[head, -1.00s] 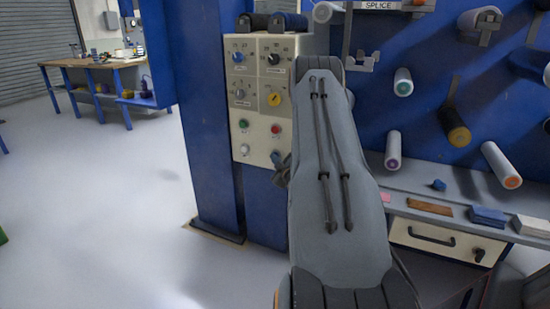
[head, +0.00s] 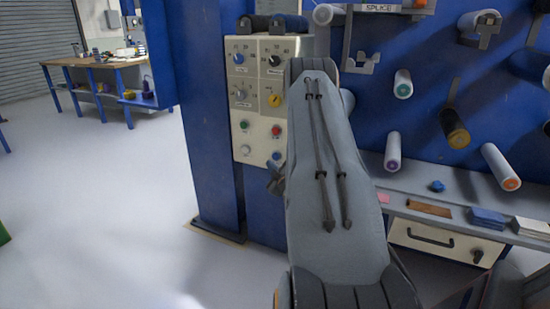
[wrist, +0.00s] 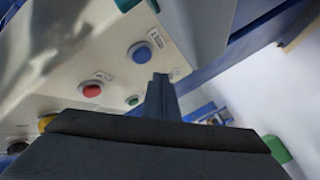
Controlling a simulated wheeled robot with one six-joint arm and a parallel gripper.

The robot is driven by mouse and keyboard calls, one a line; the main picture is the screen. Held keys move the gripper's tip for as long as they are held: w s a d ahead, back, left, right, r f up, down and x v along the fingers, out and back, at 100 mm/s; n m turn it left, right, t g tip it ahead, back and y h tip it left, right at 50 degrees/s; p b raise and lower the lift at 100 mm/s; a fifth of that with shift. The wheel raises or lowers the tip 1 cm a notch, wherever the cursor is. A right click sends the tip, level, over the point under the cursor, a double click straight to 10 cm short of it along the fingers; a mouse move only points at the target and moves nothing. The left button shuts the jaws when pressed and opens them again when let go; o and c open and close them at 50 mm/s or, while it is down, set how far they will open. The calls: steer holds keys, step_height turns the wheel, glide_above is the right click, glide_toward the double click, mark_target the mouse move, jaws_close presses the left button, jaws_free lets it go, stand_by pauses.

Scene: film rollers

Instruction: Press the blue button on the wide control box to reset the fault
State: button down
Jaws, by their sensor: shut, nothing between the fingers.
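The cream control box (head: 258,105) is fixed to the blue post and carries knobs above and buttons below. Its blue button (head: 277,155) shows at the lower right of the panel, just above my gripper (head: 276,180). In the wrist view the blue button (wrist: 141,53) is round in a pale ring, up and left of my gripper's dark fingertips (wrist: 160,80). A small gap shows between them there; the depth between them is hard to judge. My gripper is shut and empty. My grey forearm covers part of the box's right side in the head view.
A red button (head: 276,131), a green button (head: 244,124) and a white button (head: 245,150) sit close to the blue one. A shelf (head: 400,185) and film rollers (head: 393,152) are to the right. Open floor (head: 100,220) lies left.

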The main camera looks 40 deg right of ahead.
steer(key=shift+s+a+p, duration=0.3)
steer(key=shift+s+a, duration=0.05)
steer(key=shift+a, duration=0.45)
steer(key=shift+s+a+p, duration=0.3)
steer(key=shift+a, duration=0.5)
steer(key=s+a+r+m+g+y+p, duration=0.1)
steer(key=a+r+g+p, duration=0.1)
steer(key=a+r, duration=0.35)
steer(key=s+a+r+m+g+y+p, duration=0.1)
steer(key=a+r+g+y+p, duration=0.15)
steer(key=a, duration=0.65)
steer(key=s+a+r+m+g+y+p, duration=0.1)
steer(key=a+r+g, duration=0.25)
steer(key=a, duration=0.35)
steer(key=s+a+r+g+p, duration=0.2)
steer(key=s+a+r, duration=0.2)
steer(key=s+a, duration=0.3)
steer(key=s+a+r+m+g+y+p, duration=0.1)
steer(key=s+a+r+g+p, duration=0.1)
steer(key=s+a, duration=0.5)
steer(key=s+a+r+m+g+y+p, duration=0.1)
steer(key=s+a+r+g, duration=0.3)
steer(key=s, duration=1.3)
steer(key=a+r+p, duration=0.1)
steer(key=a+r, duration=0.1)
steer(key=a, duration=0.2)
steer(key=shift+r, duration=0.35)
